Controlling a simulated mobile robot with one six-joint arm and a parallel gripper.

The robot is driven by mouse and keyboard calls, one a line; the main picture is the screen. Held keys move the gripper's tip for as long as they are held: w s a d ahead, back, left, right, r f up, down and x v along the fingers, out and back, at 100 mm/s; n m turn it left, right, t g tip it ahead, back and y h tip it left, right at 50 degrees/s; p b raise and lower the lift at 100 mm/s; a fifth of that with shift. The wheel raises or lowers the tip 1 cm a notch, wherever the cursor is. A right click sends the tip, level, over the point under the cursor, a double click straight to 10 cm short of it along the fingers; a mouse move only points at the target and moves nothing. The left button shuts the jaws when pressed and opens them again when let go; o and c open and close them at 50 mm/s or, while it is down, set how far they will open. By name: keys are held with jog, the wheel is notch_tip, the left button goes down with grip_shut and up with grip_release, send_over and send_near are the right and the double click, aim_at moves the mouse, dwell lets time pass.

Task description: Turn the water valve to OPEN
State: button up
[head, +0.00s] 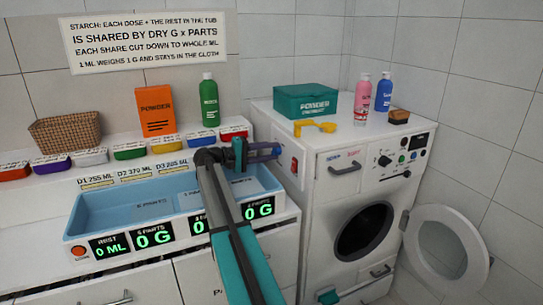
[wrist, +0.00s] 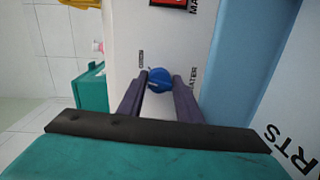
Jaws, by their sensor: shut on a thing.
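The water valve is a small round blue knob (wrist: 159,76) on a white panel in the wrist view. The word WATER is printed to its right, and a smaller word too tiny to read stands to its left. My gripper (wrist: 160,90) has its two purple fingers shut on the knob, one on each side. In the head view my gripper (head: 268,151) reaches the left side of the white washing machine (head: 330,200). The fingers mostly hide the knob there. The knob's turned position cannot be told.
A red switch (head: 294,166) sits on the machine's side close to my gripper. A blue tray (head: 112,214) lies left of my arm. A teal powder box (head: 305,101) and yellow scoop (head: 315,127) are on top of the machine. Its round door (head: 444,247) stands open at the right.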

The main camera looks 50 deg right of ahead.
jog(key=shift+a, duration=0.15)
jog(key=o, duration=1)
jog(key=shift+a, duration=0.1)
jog(key=b+v, duration=0.1)
jog(key=v, duration=1.2)
jog(key=shift+w+a+r, duration=0.1)
jog(key=shift+w+a, duration=0.05)
jog(key=shift+a, duration=0.1)
